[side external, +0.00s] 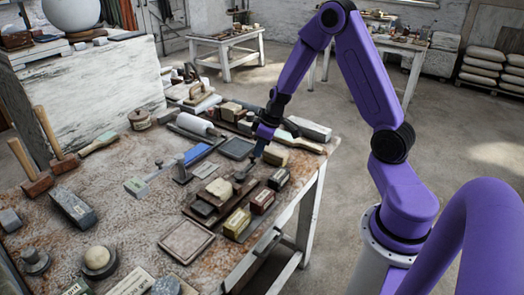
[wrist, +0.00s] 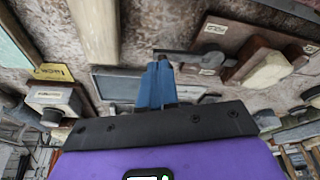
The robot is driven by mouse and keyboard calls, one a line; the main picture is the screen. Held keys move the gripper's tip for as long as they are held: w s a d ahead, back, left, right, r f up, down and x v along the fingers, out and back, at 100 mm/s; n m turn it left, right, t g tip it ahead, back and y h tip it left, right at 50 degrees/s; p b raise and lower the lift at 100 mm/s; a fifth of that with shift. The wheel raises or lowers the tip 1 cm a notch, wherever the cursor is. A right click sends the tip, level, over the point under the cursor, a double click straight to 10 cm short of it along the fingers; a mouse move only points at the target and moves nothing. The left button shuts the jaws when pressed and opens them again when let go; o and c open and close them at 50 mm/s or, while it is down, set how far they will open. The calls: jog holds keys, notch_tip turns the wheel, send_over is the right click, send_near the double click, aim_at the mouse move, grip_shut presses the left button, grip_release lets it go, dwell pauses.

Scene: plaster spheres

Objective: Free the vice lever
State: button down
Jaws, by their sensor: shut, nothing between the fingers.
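My gripper (side external: 254,162) is low over the right part of the bench, pointing down, with its fingers together and nothing between them. In the wrist view the blue fingers (wrist: 157,85) are side by side. A dark bar (wrist: 195,57) with a rounded end lies just beyond the fingertips, beside a brown board (wrist: 237,35); it may be the lever, but I cannot tell whether the fingers touch it. In the side view a small dark knob (side external: 240,176) is just below the fingertips. A grey metal fixture with an upright post (side external: 181,168) stands to the left. I cannot identify the vice for certain.
Small labelled blocks (side external: 237,222) crowd the bench's right edge. A framed flat slab (side external: 187,241) lies at the front. A dark rectangular tray (side external: 237,148) lies behind my gripper. Mallets (side external: 64,163) are at left.

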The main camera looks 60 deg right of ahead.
jog(key=shift+w, duration=0.1)
jog(key=w+n, duration=0.1)
jog(key=n, duration=0.1)
jog(key=w+n+y, duration=0.1)
jog(key=n, duration=0.1)
jog(key=shift+w+g, duration=0.3)
jog(key=shift+w, duration=0.1)
jog(key=shift+w+a+n, duration=0.2)
jog(key=shift+w+n, duration=0.5)
jog(key=shift+n, duration=0.2)
jog(key=w+n, duration=0.1)
jog(key=w+a+n+g+y, duration=0.1)
jog(key=n, duration=0.1)
jog(key=shift+w+a+n+g, duration=0.3)
jog(key=shift+w+a+n, duration=0.1)
jog(key=shift+n, duration=0.4)
jog(key=shift+w+a+n+g, duration=0.3)
jog(key=shift+w+a+n, duration=0.1)
jog(key=shift+n, duration=0.4)
